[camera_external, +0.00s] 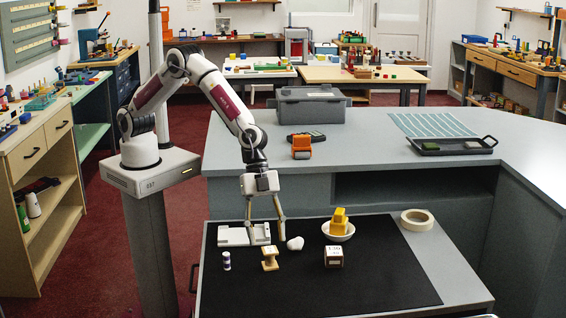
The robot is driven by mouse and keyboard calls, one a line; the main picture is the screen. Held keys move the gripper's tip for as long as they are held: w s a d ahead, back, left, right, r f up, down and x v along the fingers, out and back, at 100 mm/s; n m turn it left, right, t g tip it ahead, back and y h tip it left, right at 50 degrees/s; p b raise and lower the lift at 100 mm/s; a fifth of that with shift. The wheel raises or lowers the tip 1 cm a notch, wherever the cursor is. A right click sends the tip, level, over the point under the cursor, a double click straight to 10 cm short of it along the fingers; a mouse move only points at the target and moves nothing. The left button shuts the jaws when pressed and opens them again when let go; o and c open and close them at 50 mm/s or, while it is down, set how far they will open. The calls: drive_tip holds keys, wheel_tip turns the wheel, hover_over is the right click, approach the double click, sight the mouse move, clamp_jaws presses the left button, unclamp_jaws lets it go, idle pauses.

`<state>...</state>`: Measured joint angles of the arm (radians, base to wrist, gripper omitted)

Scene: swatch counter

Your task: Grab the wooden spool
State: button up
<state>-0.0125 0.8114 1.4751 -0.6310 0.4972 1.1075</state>
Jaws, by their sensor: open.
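The wooden spool (270,259) stands upright on the black mat (385,275), near the mat's left side. It is light tan with wide ends and a narrower middle. My gripper (265,221) points down above and slightly behind the spool in the picture, its two fingers spread apart with nothing between them. The fingertips look clear of the spool; their exact height over the mat is hard to tell.
Around the spool are a small purple-and-white bottle (227,261), a flat white device (236,236), a white lump (295,243) and a labelled block (333,257). A white bowl (338,236) holds yellow blocks. A tape roll (417,220) lies right. The mat's front is clear.

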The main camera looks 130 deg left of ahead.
sight(269, 249)
drive_tip(key=shift+f, duration=0.15)
drive_tip(key=shift+x, duration=2.5)
drive_tip(key=shift+a, duration=0.1)
drive_tip(key=c, duration=1.2)
